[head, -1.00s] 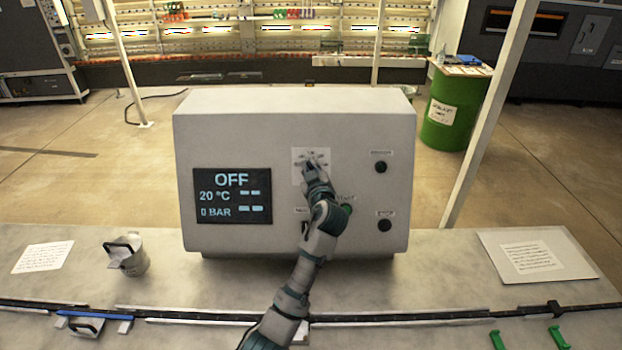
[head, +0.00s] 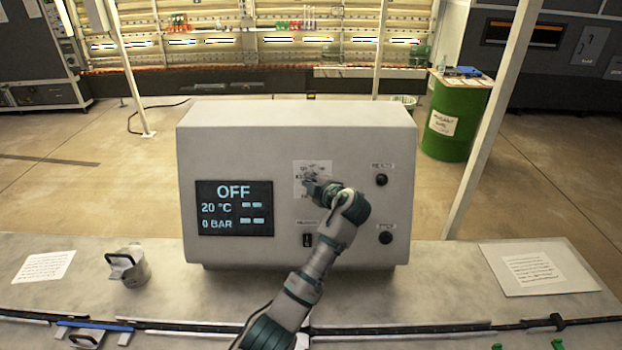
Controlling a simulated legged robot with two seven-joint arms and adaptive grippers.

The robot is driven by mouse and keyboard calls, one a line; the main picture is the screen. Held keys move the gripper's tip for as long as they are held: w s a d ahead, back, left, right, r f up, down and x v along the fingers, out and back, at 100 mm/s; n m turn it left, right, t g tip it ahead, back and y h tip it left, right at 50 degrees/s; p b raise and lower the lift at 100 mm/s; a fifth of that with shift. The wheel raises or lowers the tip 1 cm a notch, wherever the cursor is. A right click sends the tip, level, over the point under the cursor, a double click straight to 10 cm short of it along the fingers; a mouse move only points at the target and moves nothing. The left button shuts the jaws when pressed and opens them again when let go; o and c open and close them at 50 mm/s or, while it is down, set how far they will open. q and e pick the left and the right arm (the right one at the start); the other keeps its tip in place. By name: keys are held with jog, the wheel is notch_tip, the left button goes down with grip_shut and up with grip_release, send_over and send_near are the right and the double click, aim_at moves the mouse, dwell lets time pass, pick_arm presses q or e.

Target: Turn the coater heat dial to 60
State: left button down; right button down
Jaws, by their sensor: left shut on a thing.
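The grey control box (head: 240,135) stands on the bench with a dark display (head: 234,208) reading OFF, 20 °C and 0 BAR. A pale square label (head: 320,166) on its front surrounds the dial, which my left gripper covers. My left gripper (head: 309,184) is at the label, shut on the dial. The dial's pointer and most of its markings are hidden by the gripper and wrist. My right gripper is not in view.
Two dark round buttons (head: 381,180) and (head: 386,237) sit right of the dial, and a black switch (head: 308,240) below it. A paper sheet (head: 535,267) lies at right.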

pick_arm(q)
jog(key=shift+f+n+g, duration=0.2)
jog(key=shift+n+g, duration=0.1)
jog(key=shift+n, duration=0.3)
jog(key=c, duration=1.2)
grip_release()
jog(key=shift+r, duration=0.1)
jog(key=shift+s+d+r, duration=0.1)
jog(key=shift+s+d, duration=0.05)
jog(key=shift+s, duration=0.05)
jog(key=v, duration=1.1)
jog(key=shift+s+d, duration=0.2)
